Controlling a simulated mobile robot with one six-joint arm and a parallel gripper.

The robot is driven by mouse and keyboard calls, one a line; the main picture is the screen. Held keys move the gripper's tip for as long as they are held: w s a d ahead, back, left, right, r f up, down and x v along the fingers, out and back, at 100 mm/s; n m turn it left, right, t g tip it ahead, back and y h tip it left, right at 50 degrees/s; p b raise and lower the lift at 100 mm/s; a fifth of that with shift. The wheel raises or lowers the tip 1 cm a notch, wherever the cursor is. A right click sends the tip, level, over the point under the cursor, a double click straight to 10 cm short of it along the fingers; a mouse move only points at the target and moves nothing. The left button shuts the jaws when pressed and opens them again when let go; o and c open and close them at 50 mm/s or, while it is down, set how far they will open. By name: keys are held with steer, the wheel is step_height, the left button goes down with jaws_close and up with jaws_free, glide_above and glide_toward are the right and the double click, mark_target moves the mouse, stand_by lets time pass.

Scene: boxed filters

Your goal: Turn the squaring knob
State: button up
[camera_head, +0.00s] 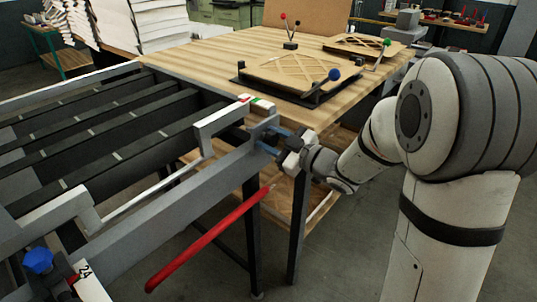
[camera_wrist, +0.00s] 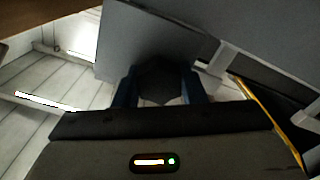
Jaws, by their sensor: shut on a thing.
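A dark, faceted knob (camera_wrist: 158,78) sits between the two blue fingers of my gripper (camera_wrist: 158,90) in the wrist view, against a grey metal plate. My gripper is shut on this knob. In the head view my gripper (camera_head: 268,141) reaches the near right end of the grey frame, and the knob in it is mostly hidden there. A separate blue knob (camera_head: 38,261) stands at the lower left, beside a white label reading 24.
A grey slatted frame (camera_head: 178,208) fills the left. A long red handle (camera_head: 212,238) slants below my gripper. Behind is a wooden table (camera_head: 207,62) with a dark fixture (camera_head: 285,92) and ball-topped levers. White stacks (camera_head: 158,24) stand at the back left.

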steer(key=n+b, duration=0.2)
steer(key=f+n+b, duration=0.1)
steer(key=b, duration=0.2)
steer(key=shift+n, duration=0.4)
steer(key=n+b, duration=0.3)
steer(key=b, duration=0.1)
steer(key=shift+n+b, duration=0.3)
steer(key=shift+b, duration=0.1)
steer(key=n+b, duration=0.3)
steer(key=shift+r+b, duration=0.1)
steer(key=shift+b, duration=0.3)
steer(key=shift+r+n+b, duration=0.1)
steer(key=shift+n+b, duration=0.9)
steer(key=shift+n, duration=0.1)
steer(key=o, duration=1)
steer(key=shift+r, duration=0.15)
